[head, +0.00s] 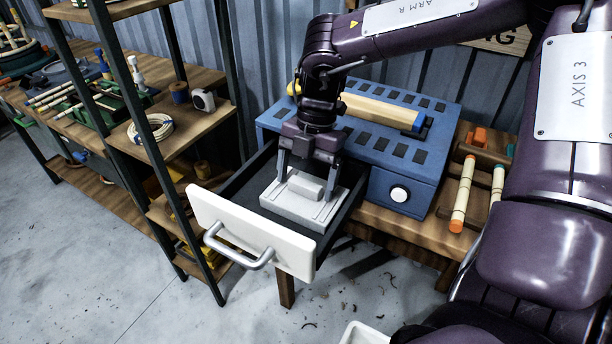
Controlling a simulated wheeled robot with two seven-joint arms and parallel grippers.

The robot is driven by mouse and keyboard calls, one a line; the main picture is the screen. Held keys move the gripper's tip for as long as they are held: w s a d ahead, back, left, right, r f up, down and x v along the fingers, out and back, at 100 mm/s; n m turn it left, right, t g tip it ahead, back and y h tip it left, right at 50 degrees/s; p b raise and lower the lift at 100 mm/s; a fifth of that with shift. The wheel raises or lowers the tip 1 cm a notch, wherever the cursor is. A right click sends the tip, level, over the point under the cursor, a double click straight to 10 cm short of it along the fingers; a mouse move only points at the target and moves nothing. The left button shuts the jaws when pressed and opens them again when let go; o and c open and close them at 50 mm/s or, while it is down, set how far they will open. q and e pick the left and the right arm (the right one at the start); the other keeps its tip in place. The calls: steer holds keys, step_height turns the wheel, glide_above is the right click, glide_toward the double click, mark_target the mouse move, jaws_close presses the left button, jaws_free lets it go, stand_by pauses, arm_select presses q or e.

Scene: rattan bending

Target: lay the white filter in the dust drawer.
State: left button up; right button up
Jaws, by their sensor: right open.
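The white filter (297,207) is a pale flat block with a raised grip on top. It sits inside the pulled-out dust drawer (252,231), which has dark walls, a white front and a grey bar handle. My right gripper (306,178) points down over the filter, its fingers on either side of the raised grip. The fingers stand apart. Whether the filter rests fully on the drawer floor is hidden. My left gripper is not in view.
The drawer belongs to a blue slotted box (400,150) with a white knob, on a wooden bench. Rattan rods (463,195) lie at the right. A metal-framed shelf (150,140) stands close to the left. The floor in front of the drawer is mostly clear, with scraps.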

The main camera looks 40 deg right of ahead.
steer(key=shift+r, duration=0.1)
steer(key=v, duration=1.2)
steer(key=shift+s, duration=0.1)
